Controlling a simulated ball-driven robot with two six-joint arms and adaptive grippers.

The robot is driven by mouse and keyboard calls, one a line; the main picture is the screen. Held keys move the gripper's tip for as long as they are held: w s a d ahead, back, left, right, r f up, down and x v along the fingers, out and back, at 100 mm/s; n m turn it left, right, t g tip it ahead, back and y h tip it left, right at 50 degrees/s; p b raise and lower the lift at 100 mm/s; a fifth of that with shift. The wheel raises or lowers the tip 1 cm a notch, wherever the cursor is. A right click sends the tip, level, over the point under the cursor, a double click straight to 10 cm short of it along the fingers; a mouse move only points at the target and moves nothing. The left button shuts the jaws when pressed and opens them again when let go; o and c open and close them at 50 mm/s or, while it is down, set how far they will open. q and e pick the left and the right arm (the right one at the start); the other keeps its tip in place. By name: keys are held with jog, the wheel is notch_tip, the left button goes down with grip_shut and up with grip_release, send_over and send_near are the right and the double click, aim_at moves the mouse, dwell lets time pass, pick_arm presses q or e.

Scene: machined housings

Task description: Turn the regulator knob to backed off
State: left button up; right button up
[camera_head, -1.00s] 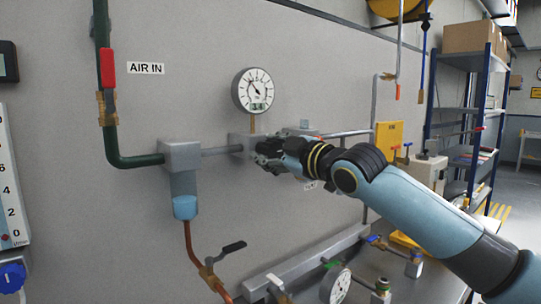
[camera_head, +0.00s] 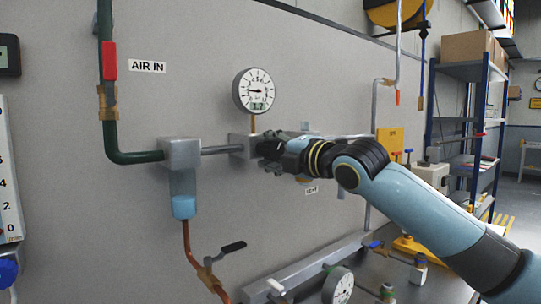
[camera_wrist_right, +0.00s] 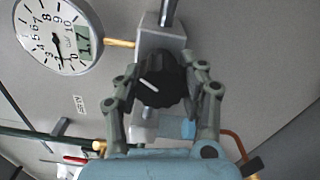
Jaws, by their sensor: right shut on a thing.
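The regulator knob (camera_wrist_right: 155,85) is black and round with a white mark line, in the middle of the right wrist view. It sits on a grey block (camera_wrist_right: 162,42) in the pipe line. My right gripper (camera_wrist_right: 158,78) is shut on the knob, one finger on each side. In the head view my right gripper (camera_head: 270,153) reaches in from the right and hides the knob. The round white gauge (camera_head: 254,90) is above it, its needle pointing left; it also shows in the right wrist view (camera_wrist_right: 45,30). My left gripper is not in view.
A filter with a blue bowl (camera_head: 184,206) hangs left of the regulator, below the green pipe (camera_head: 120,158). A black-handled valve (camera_head: 232,247) is below. A lower manifold (camera_head: 300,268) carries several valves and a small gauge (camera_head: 338,287). A shelf rack (camera_head: 470,140) stands at the right.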

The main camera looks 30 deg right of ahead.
aim_at(277, 154)
jog(key=n, duration=0.2)
jog(key=n+b, duration=0.1)
jog(key=n, duration=0.3)
jog(key=shift+f, duration=0.25)
jog(key=shift+n, duration=0.3)
jog(key=o, duration=1.2)
jog(key=shift+r, duration=0.1)
jog(key=shift+s+d, duration=0.1)
jog(key=shift+s, duration=0.1)
jog(key=s, duration=0.5)
jog(key=shift+s+d, duration=0.3)
jog(key=shift+s, duration=0.75)
